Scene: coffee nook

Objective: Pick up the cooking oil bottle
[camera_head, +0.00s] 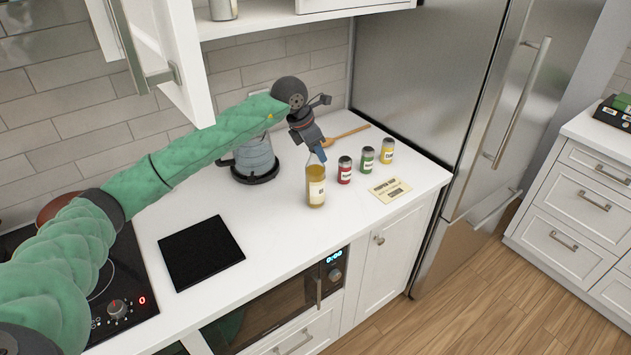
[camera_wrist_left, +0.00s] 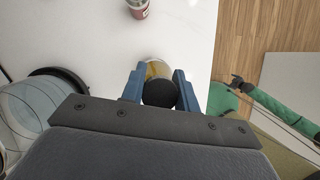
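The cooking oil bottle (camera_head: 316,187), clear glass with amber oil and a pale label, stands upright on the white counter. My left gripper (camera_head: 317,157) is over its top, with blue fingers around the upper part. In the left wrist view the bottle's dark round cap (camera_wrist_left: 159,93) sits between the two blue fingers (camera_wrist_left: 158,80), and its amber body shows below. The fingers look open, one on each side; contact with the neck is hidden. My right gripper (camera_wrist_left: 237,82) shows small and dark at the end of the green right arm, too small to read.
Beside the bottle stand a red-labelled jar (camera_head: 345,171), a green one (camera_head: 367,160) and a yellow one (camera_head: 387,152). A card (camera_head: 389,189) lies in front. A kettle (camera_head: 254,158) and wooden spoon (camera_head: 348,133) are behind. An open cabinet door (camera_head: 177,60) hangs above my arm.

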